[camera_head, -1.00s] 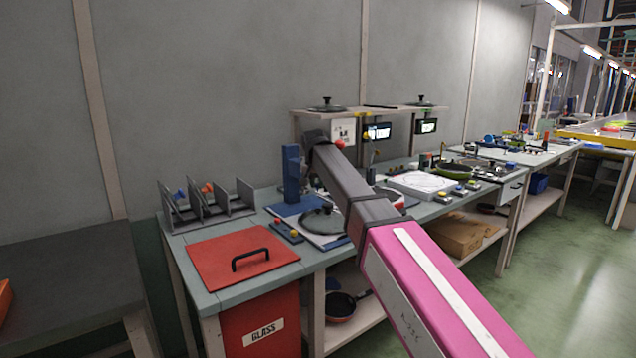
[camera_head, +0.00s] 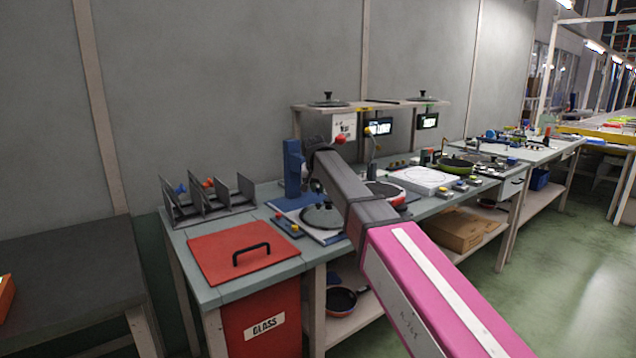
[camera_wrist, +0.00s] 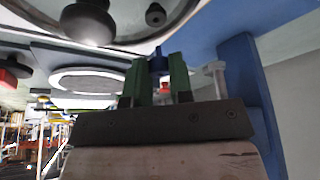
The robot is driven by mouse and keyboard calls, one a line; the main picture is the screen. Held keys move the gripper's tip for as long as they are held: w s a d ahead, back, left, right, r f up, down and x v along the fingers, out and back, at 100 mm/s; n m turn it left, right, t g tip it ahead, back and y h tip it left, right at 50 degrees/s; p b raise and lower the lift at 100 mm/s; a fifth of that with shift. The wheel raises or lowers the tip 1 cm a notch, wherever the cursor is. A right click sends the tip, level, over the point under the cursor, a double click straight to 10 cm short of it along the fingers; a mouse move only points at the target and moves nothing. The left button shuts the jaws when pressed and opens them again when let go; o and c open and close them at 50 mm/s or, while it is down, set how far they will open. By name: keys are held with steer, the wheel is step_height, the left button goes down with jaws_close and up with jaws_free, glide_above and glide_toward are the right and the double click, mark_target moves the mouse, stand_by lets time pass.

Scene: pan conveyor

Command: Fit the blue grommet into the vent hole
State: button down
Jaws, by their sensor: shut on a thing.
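In the wrist view my gripper (camera_wrist: 159,72) has its two green fingers shut on the small blue grommet (camera_wrist: 158,62), which shows between the fingertips. A glass lid with a dark knob (camera_wrist: 88,22) lies close to the fingertips at the top of that view. A small dark round spot (camera_wrist: 155,15) shows on the lid's glass near the grommet; I cannot tell surely whether it is the vent hole. In the head view the lid (camera_head: 322,217) lies on a white and blue base. My arm hides the gripper and grommet there.
A blue upright post (camera_head: 293,168) stands behind the lid. A red panel with a black handle (camera_head: 246,254) covers the bench's front left, with a grey divider rack (camera_head: 205,203) behind it. A small block with buttons (camera_head: 288,227) sits left of the lid.

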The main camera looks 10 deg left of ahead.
mark_target(318, 204)
steer(key=shift+f, duration=1.1)
steer(key=shift+f, duration=1)
stand_by(1.0)
steer(key=c, duration=0.9)
jaws_free()
steer(key=v, duration=1.1)
steer(key=shift+a, duration=0.1)
